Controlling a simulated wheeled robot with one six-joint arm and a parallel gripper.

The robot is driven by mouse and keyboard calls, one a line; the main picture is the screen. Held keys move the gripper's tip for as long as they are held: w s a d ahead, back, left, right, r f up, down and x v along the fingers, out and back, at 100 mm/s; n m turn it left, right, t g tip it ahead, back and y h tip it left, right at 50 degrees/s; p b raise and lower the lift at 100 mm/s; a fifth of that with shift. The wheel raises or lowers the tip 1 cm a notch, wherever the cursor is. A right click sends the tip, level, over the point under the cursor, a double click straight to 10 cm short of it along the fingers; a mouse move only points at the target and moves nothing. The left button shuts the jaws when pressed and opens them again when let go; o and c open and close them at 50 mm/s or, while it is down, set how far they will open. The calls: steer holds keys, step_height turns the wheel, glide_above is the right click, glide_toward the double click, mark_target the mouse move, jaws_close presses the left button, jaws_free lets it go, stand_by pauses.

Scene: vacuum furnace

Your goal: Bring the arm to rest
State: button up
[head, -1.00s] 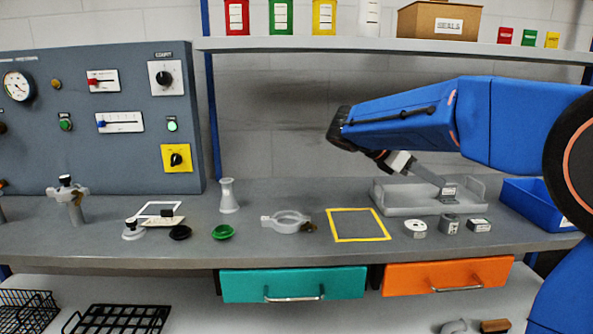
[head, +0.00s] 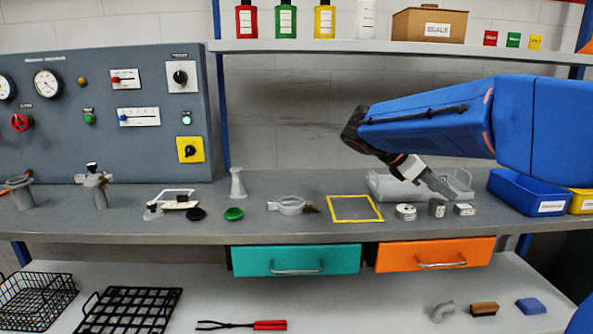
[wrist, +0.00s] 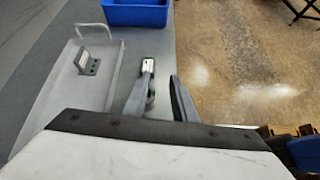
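My gripper (head: 440,187) hangs from my blue arm at the right of the head view, tilted down over the grey tray (head: 378,190) on the bench. In the wrist view my gripper (wrist: 160,97) shows two grey fingers set apart, with nothing held between them. The fingers partly cover the tray in the head view.
A round part (head: 405,212) and small blocks (head: 437,208) stand before the tray. A blue bin (head: 528,192) is right of it. A yellow square outline (head: 355,208) lies empty. A shelf (head: 400,46) with bottles runs above; the gauge panel (head: 100,120) is left.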

steer(key=s+a+f+m+t+y, duration=0.1)
steer(key=s+a+f+m+y, duration=0.1)
steer(key=s+f+m, duration=0.3)
steer(key=s+a+f+m+t+y, duration=0.2)
steer(key=s+f+m+y, duration=0.3)
steer(key=s, duration=0.8)
steer(key=s+a+f+m+t+y, duration=0.1)
steer(key=s+a+f+m+y, duration=0.2)
steer(key=s+f+m, duration=0.4)
step_height(320, 180, down, 2)
steer(key=s+y, duration=0.1)
steer(key=s, duration=0.1)
steer(key=shift+s+f, duration=0.15)
steer(key=shift+s, duration=0.2)
